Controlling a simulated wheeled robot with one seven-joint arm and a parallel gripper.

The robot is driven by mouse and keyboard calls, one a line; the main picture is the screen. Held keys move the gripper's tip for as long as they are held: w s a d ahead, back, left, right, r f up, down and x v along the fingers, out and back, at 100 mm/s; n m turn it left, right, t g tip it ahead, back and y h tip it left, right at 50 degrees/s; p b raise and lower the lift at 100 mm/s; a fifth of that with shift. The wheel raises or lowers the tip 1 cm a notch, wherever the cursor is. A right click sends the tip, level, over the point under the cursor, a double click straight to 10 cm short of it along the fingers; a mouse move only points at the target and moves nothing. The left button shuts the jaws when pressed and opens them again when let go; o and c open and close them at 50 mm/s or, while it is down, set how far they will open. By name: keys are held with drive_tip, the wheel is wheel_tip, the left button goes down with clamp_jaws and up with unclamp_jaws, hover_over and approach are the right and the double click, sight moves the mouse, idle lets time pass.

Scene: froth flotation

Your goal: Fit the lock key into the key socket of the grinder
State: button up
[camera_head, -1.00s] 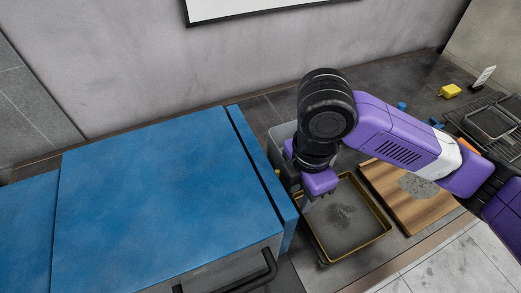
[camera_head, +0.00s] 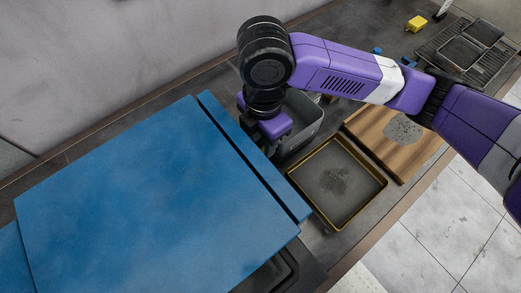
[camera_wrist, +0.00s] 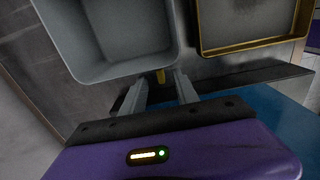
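My gripper (camera_wrist: 160,88) points down in the narrow space between a large blue box-shaped unit (camera_head: 150,190) and a grey bin (camera_head: 303,125). In the wrist view its two grey fingers stand apart. A small yellow piece (camera_wrist: 160,76) shows between the fingertips, with no clear contact on either finger. I cannot tell whether this piece is the lock key. The blue unit may be the grinder, and its edge also shows in the wrist view (camera_wrist: 280,115). No key socket can be made out. In the head view my wrist hides the fingertips.
The grey bin lies just beyond the fingers in the wrist view (camera_wrist: 170,45). A gold-rimmed tray (camera_head: 363,212) of dark powder and a wooden board (camera_head: 378,150) lie to the right. A yellow block (camera_head: 416,24) and a wire rack (camera_head: 440,52) are at the back right.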

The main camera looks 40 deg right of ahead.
sight(263, 149)
wheel_tip(263, 149, down, 5)
drive_tip(key=shift+d+r+p, duration=0.1)
drive_tip(key=shift+p, duration=0.4)
drive_tip(key=shift+c, duration=0.5)
clamp_jaws()
